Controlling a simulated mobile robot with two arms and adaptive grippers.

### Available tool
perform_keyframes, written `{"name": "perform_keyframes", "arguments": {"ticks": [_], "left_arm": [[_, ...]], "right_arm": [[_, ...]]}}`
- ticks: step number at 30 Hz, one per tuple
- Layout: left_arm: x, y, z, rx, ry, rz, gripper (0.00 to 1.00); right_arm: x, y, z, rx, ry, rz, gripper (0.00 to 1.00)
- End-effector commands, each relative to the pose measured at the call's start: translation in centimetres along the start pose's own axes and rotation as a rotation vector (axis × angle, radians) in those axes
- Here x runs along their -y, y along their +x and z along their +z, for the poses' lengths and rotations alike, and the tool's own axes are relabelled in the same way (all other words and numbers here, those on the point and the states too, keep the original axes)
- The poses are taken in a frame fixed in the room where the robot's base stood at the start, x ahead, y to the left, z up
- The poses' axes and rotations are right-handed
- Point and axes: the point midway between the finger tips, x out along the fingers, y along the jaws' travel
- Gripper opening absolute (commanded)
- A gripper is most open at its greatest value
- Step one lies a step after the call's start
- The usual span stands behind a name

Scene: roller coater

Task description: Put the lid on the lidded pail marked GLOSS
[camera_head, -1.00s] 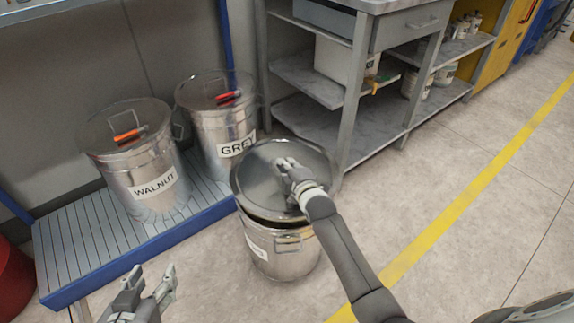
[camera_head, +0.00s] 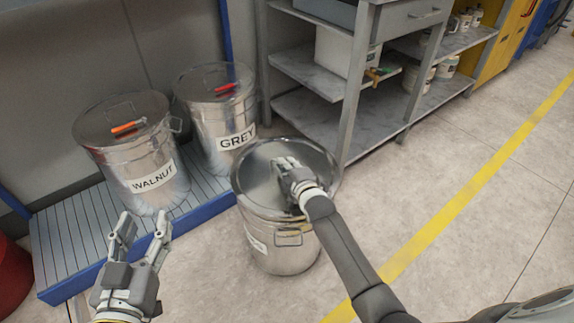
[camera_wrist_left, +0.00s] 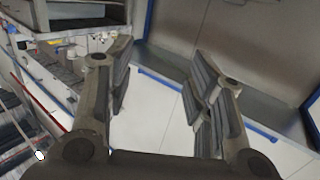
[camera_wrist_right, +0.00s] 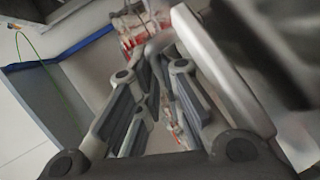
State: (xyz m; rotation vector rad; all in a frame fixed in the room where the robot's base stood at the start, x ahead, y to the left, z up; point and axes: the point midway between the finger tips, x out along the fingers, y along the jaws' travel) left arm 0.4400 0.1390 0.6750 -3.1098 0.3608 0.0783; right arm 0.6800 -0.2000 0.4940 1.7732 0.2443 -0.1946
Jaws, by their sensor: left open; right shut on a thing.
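A metal pail (camera_head: 283,258) stands on the floor in the middle of the head view. Its white label (camera_head: 256,242) is turned away and I cannot read it. A round grey metal lid (camera_head: 262,158) lies over the pail's mouth, close to level, with no clear gap at the near rim. I cannot tell whether it is fully seated. My right gripper (camera_head: 287,170) is shut on the lid, at its top; the hand hides the grip point. My left gripper (camera_head: 143,226) is open and empty, left of the pail, in front of the WALNUT pail.
Lidded pails marked WALNUT (camera_head: 150,180) and GREY (camera_head: 228,138) stand on a slatted, blue-edged platform (camera_head: 75,235). A shelf unit (camera_head: 310,115) stands close behind the lidded pail. Open floor lies to the right, crossed by a yellow line (camera_head: 440,222).

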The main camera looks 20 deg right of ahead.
Motion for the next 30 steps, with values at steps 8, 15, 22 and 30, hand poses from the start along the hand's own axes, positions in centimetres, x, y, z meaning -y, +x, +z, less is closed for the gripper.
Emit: {"name": "perform_keyframes", "arguments": {"ticks": [8, 15, 22, 30], "left_arm": [[-0.4, 0.1, -2.6, -0.145, -0.003, 0.008, 0.48], [-0.6, -0.1, -4.5, -0.247, -0.005, 0.014, 0.48], [-0.7, -0.3, -5.3, -0.290, -0.007, 0.016, 0.48], [-0.7, -0.3, -5.4, -0.294, -0.007, 0.016, 0.48]], "right_arm": [[0.8, 0.3, 0.2, -0.001, 0.000, 0.004, 0.00], [1.3, 0.5, 0.3, -0.001, -0.001, 0.004, 0.00], [1.5, 0.5, 0.3, -0.001, -0.001, 0.005, 0.00], [1.5, 0.5, 0.3, -0.001, -0.001, 0.005, 0.00]]}}
